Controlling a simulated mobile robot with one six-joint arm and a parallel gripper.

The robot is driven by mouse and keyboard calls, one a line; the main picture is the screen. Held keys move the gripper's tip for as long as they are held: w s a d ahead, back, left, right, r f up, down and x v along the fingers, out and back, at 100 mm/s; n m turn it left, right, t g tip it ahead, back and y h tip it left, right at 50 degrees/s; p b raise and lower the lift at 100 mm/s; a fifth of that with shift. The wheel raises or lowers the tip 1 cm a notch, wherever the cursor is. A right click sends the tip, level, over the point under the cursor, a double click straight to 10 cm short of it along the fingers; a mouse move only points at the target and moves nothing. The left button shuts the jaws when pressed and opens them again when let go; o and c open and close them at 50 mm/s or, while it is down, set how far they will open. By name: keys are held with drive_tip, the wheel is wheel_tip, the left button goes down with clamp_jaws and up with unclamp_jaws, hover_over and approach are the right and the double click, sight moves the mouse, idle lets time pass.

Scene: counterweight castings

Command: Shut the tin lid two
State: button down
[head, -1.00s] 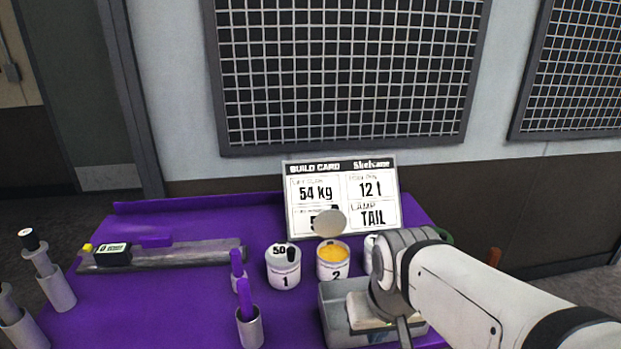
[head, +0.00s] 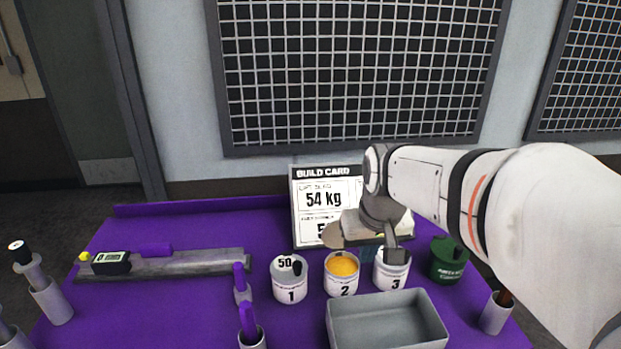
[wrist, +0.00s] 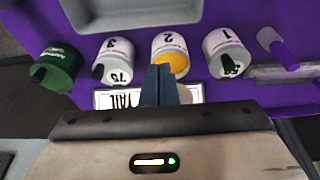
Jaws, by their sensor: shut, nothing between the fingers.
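Tin two (head: 342,276) is a white tin with a "2" on it, open, with yellow contents showing. It also shows in the wrist view (wrist: 169,43). Its round grey-beige lid (head: 332,236) stands raised at the back of the tin, partly covered by my gripper in the head view. My gripper (wrist: 160,70) is shut and empty, its blue-grey fingers reaching toward the back rim of tin two in the wrist view. Whether the fingers touch the lid I cannot tell.
Tin one (head: 290,281) and tin three (head: 391,271) flank tin two closely. A dark green tin (head: 449,262) stands at the right. A grey tray (head: 436,326) lies in front, and the build card (head: 306,214) stands behind.

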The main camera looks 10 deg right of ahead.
wheel_tip(320, 180, up, 5)
drive_tip(key=p, duration=0.2)
hover_over(338, 230)
drive_tip(key=w+d, duration=0.2)
drive_tip(key=w, duration=0.3)
drive_tip(key=w+p+x, duration=0.1)
drive_tip(key=p+x, duration=0.1)
drive_tip(key=x, duration=0.8)
drive_tip(key=s, duration=0.3)
drive_tip(key=shift+s+r+t, duration=0.35)
drive_tip(key=shift+s+t, duration=0.05)
